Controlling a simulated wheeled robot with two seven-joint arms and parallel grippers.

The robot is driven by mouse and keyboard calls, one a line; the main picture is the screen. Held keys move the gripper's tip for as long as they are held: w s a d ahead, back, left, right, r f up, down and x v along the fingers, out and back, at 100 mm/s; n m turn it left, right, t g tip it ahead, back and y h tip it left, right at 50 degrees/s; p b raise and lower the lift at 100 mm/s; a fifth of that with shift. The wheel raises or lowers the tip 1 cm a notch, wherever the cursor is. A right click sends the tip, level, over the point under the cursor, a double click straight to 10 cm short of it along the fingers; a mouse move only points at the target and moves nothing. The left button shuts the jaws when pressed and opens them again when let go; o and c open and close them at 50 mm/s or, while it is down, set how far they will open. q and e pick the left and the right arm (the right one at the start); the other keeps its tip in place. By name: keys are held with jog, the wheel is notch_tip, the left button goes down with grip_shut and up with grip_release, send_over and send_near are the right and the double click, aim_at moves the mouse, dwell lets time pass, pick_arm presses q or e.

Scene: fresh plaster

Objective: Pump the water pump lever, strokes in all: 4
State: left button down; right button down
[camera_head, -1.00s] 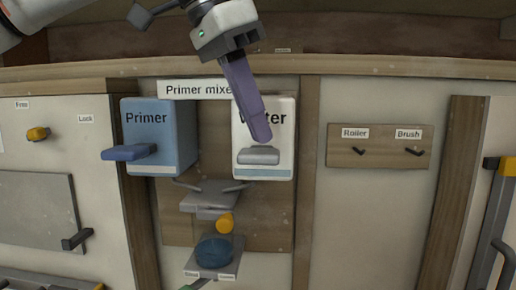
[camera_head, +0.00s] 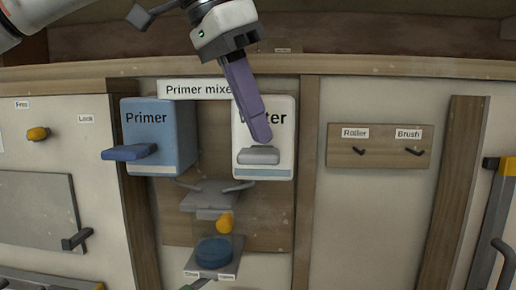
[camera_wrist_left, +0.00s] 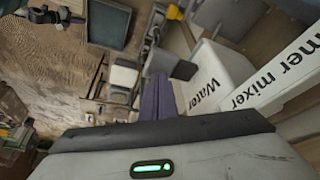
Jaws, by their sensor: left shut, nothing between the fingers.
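The white Water box (camera_head: 279,166) is mounted on the wall panel, with a short grey pump lever (camera_head: 258,156) sticking out of its front. My left gripper (camera_head: 261,138) comes down from above with its purple fingers shut and empty. Its fingertips overlap the box front just above the lever; I cannot tell whether they touch it. The fingers hide part of the word Water. In the left wrist view the purple fingers (camera_wrist_left: 158,97) show beside the Water box (camera_wrist_left: 218,72), near a dark grey block that looks like the lever (camera_wrist_left: 171,62). My right gripper is not in view.
The blue Primer box (camera_head: 172,130) with its blue lever (camera_head: 129,153) stands left of the Water box. Below are a grey mixer part (camera_head: 209,194), a yellow knob (camera_head: 225,222) and a blue round container (camera_head: 214,251). A hook board (camera_head: 378,146) is at right.

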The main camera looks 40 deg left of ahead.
aim_at(258, 151)
pick_arm(q)
jog(key=shift+f+b, duration=0.55)
jog(key=shift+f, duration=1.25)
notch_tip(258, 151, up, 2)
jog(key=shift+r+p, duration=0.1)
jog(key=shift+p, duration=1.1)
jog(key=shift+r, duration=0.75)
jog(key=shift+f+b, duration=0.7)
jog(key=shift+f, duration=1.15)
jog(key=shift+r+p, duration=0.75)
jog(key=shift+r, duration=1.1)
jog(key=shift+f, duration=0.1)
